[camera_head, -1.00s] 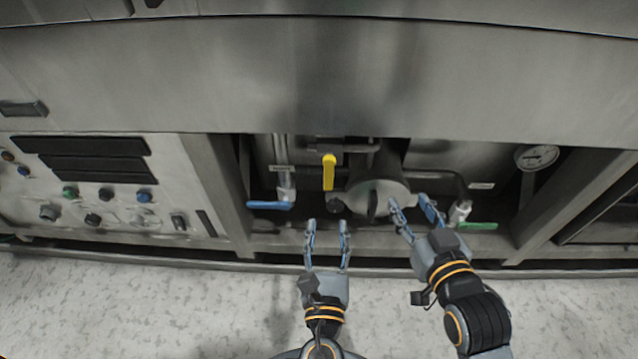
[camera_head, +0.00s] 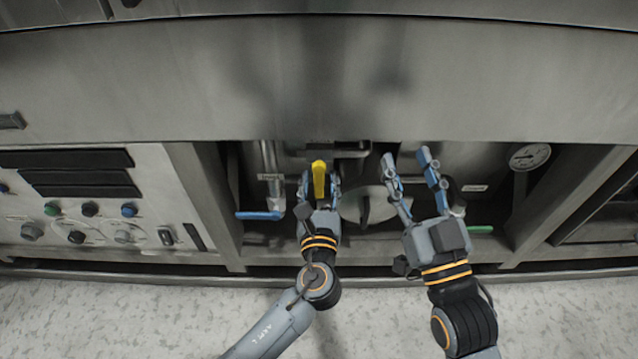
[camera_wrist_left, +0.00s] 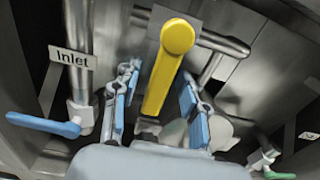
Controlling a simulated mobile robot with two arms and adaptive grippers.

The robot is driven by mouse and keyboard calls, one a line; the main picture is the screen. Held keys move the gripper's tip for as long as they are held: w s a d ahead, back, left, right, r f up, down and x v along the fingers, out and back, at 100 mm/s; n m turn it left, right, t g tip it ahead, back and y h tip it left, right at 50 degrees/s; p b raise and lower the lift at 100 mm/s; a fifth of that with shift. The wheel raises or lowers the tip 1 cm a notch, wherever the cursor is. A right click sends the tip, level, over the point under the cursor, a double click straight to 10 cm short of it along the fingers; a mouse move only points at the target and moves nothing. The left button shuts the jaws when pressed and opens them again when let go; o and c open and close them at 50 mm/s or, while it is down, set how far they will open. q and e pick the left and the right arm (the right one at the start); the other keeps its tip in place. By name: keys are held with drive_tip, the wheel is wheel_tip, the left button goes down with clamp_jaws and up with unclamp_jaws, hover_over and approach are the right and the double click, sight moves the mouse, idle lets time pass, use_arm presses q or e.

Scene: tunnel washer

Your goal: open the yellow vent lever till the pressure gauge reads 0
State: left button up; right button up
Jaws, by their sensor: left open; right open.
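The yellow vent lever (camera_head: 319,178) hangs down from its pivot in the recess under the steel panel. In the left wrist view the yellow lever (camera_wrist_left: 167,70) lies between the two blue fingers, apart from both as far as I can see. My left gripper (camera_head: 320,184) is open around the lever; its fingers also show in the left wrist view (camera_wrist_left: 153,95). My right gripper (camera_head: 408,158) is open and empty, to the right of the lever, in front of the round cover. The pressure gauge (camera_head: 529,156) is at the right of the recess; its reading is too small to tell.
A blue-handled valve (camera_head: 260,215) by a pipe labelled Inlet (camera_wrist_left: 73,57) is left of the lever. A green handle (camera_head: 481,230) is at the right. The round steel cover (camera_head: 366,203) sits between my grippers. A control panel (camera_head: 100,205) is at the left.

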use_arm(q)
drive_tip(key=shift+c, duration=0.5)
clamp_jaws()
drive_tip(key=shift+d, duration=0.1)
drive_tip(key=shift+d+n, duration=0.4)
drive_tip(key=shift+n, duration=0.7)
drive_tip(key=shift+d+r+n, duration=0.25)
drive_tip(key=shift+d+n, duration=0.2)
drive_tip(key=shift+n, duration=0.75)
drive_tip(key=shift+d+r+n, duration=0.2)
drive_tip(key=shift+d+n, duration=0.25)
drive_tip(key=shift+n, duration=0.75)
use_arm(e)
drive_tip(key=shift+s+a+r+t+y, duration=0.1)
drive_tip(key=shift+s+r+t+y, duration=0.2)
drive_tip(key=shift+r, duration=0.3)
drive_tip(key=shift+s+r+t+y, duration=0.1)
drive_tip(key=shift+s+r+t, duration=0.1)
drive_tip(key=shift+r+t, duration=0.3)
